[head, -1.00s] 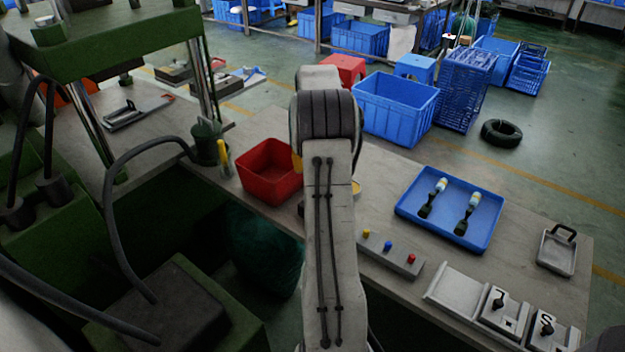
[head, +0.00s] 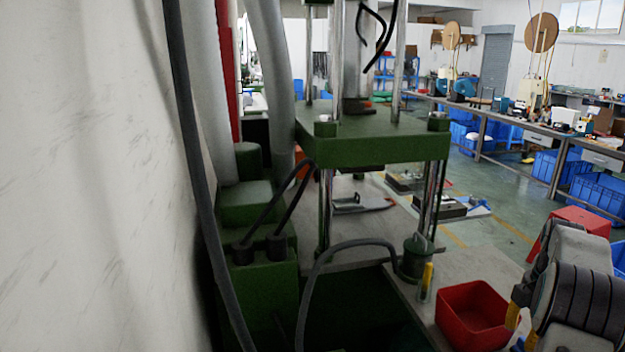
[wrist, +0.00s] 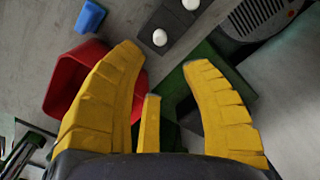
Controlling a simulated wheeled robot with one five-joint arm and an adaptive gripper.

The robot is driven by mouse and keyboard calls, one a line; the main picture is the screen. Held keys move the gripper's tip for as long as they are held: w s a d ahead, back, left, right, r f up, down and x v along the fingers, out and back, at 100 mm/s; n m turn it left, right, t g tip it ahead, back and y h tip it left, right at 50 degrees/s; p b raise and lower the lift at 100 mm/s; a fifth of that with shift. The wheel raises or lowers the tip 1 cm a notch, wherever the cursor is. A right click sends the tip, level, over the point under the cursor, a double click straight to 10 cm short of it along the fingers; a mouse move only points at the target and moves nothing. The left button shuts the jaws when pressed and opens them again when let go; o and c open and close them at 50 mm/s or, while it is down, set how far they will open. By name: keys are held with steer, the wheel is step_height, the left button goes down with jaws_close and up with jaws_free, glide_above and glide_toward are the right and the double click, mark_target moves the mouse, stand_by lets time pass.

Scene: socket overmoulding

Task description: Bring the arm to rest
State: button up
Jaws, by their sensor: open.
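My gripper (wrist: 168,70) shows in the wrist view with its yellow ribbed fingers spread wide and nothing between them. Below it in that view are the red bin (wrist: 68,82) and a dark green surface. In the head view my arm is folded at the lower right edge. Yellow finger parts of my gripper (head: 517,325) show there beside the red bin (head: 472,312), partly hidden by the arm. I cannot tell the exact gap between gripper and bin.
The green press (head: 380,145) stands left of the bin, with hoses and a yellow-handled tool (head: 426,280) nearby. A white wall (head: 90,180) fills the left. A red stool (head: 580,222) and blue crates (head: 598,190) are behind. Green floor is open beyond the table.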

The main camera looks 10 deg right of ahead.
steer(key=s+a+f+m+g+y, duration=0.1)
steer(key=s+a+f+m, duration=0.65)
steer(key=m, duration=1.05)
steer(key=s+a+r+n+t, duration=0.1)
steer(key=s+a+r+n, duration=0.1)
steer(key=a, duration=0.7)
steer(key=s+a+r+n+t, duration=0.2)
steer(key=s+a+r, duration=0.3)
steer(key=a+r, duration=0.2)
steer(key=s+a+r+n+t+h, duration=0.1)
steer(key=s+a+r, duration=0.3)
steer(key=a, duration=0.7)
steer(key=shift+a+r+n+t, duration=0.3)
steer(key=shift+r+n, duration=0.05)
steer(key=shift+n, duration=0.15)
